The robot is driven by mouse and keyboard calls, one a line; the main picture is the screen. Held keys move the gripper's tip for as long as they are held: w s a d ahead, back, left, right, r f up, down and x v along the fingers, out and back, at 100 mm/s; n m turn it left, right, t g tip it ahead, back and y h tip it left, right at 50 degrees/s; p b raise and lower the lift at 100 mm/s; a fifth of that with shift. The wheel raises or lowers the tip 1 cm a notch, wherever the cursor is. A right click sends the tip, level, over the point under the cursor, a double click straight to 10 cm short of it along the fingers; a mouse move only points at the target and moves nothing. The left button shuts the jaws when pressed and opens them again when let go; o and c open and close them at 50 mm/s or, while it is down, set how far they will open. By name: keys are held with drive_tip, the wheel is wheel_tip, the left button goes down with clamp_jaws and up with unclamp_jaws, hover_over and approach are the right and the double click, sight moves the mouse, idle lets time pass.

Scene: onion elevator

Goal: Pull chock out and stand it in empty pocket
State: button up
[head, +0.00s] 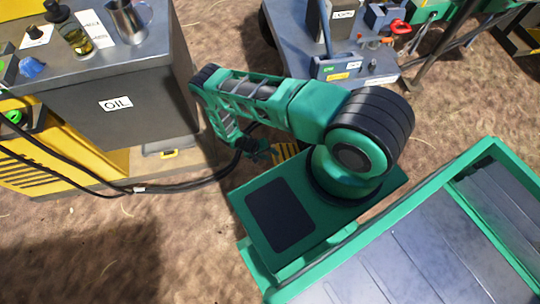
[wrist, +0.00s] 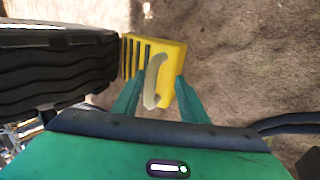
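The chock (wrist: 172,55) is a yellow block with dark stripes and a pale looped handle (wrist: 153,80). In the wrist view it stands on the ground right beside a black ribbed tyre (wrist: 55,65); whether they touch is unclear. My gripper (wrist: 160,78) is open, its two green fingers spread either side of the handle, with gaps showing. In the head view my gripper (head: 262,153) is small and dark, just left of the striped chock (head: 288,150), which is partly hidden by my arm. I cannot make out the empty pocket.
A grey cabinet marked OIL (head: 125,105) with jars and a metal jug (head: 130,20) stands at the left. A blue-grey cart (head: 345,65) is at the back. Dark hoses (head: 170,187) run from the left towards my gripper.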

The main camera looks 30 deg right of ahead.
drive_tip(key=v, duration=1)
drive_tip(key=shift+a+r, duration=0.2)
drive_tip(key=shift+a, duration=0.05)
drive_tip(key=shift+w, duration=0.15)
